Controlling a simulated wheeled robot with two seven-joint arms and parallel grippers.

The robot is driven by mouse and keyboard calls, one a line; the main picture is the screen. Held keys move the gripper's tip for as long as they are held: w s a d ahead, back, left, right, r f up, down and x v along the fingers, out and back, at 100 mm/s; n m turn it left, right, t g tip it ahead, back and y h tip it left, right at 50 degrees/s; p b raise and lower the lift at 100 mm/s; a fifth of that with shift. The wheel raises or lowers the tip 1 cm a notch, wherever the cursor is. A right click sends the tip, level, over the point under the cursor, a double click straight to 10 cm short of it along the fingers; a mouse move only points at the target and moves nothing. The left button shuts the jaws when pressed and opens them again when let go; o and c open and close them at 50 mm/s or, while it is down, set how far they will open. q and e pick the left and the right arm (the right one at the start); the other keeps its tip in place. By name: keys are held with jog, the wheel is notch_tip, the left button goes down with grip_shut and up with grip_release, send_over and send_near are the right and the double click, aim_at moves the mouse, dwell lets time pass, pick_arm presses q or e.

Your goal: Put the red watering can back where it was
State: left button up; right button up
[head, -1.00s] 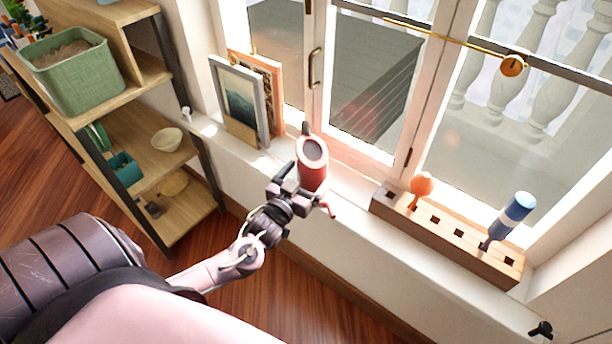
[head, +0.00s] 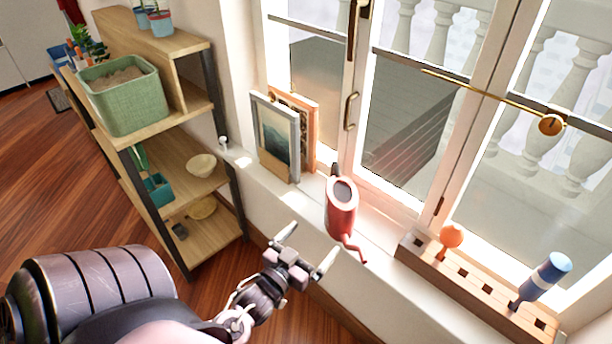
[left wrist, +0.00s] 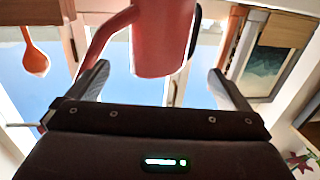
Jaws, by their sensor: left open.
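The red watering can (head: 341,209) stands on the white windowsill (head: 285,198), between the leaning picture frames and the wooden block. Its spout points toward the lower right in the head view. My left gripper (head: 305,252) is open and empty, in front of the can and apart from it, toward the room side. In the left wrist view the can (left wrist: 162,40) shows beyond and between the two spread fingers (left wrist: 155,85). My right gripper is in neither view.
Picture frames (head: 275,138) lean at the sill's left. A wooden block (head: 470,284) with square holes holds an orange-topped item (head: 452,235) and a blue-and-white item (head: 545,277) on the right. A shelf unit (head: 185,147) with a green planter (head: 124,97) stands left.

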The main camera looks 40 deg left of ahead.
pick_arm(q)
jog(key=s+f+g, duration=0.4)
jog(key=f, duration=0.8)
jog(key=s+f+g, duration=0.3)
jog(key=f+g, duration=0.1)
jog(key=f, duration=0.8)
jog(key=s+d+f+m+g+h, duration=0.1)
jog(key=s+d+f+m+g, duration=0.2)
jog(key=s+d+f+g, duration=0.5)
jog(key=s+d+f, duration=0.2)
jog(key=s+f, duration=0.3)
jog(key=f, duration=0.1)
jog(key=shift+s+d+f, duration=0.25)
jog(key=shift+d+f, duration=0.05)
jog(key=shift+f, duration=0.1)
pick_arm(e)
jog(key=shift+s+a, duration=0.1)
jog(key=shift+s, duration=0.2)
